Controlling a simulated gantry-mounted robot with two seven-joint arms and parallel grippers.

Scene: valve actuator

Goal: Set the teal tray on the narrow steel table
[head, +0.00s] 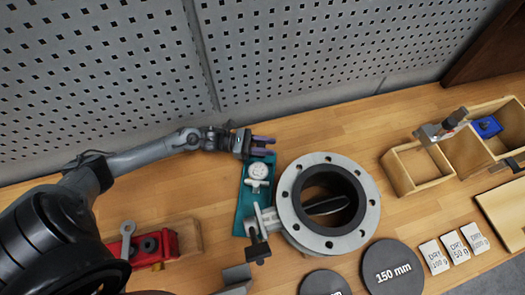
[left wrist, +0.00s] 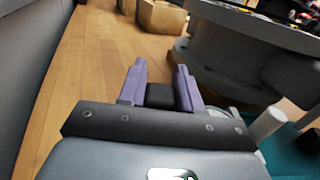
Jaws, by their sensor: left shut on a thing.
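The teal tray (head: 243,205) lies on the wooden bench, left of a large flanged valve body, and its far end is under my left gripper (head: 263,141). A round white-faced gauge-like part lies on the tray. My left gripper's purple fingers close at the tray's far end; the exact contact is hidden. In the left wrist view the fingers (left wrist: 161,85) have a dark piece between them, and the teal tray (left wrist: 292,150) shows at lower right. My right gripper is not in view. The narrow steel table is not in view.
The flanged valve (head: 298,215) stands close against the tray's right side. A red vise-like tool (head: 155,250) is at lower left. Wooden boxes (head: 412,178) and weight cards (head: 433,257) are at right. A perforated panel (head: 290,50) backs the bench.

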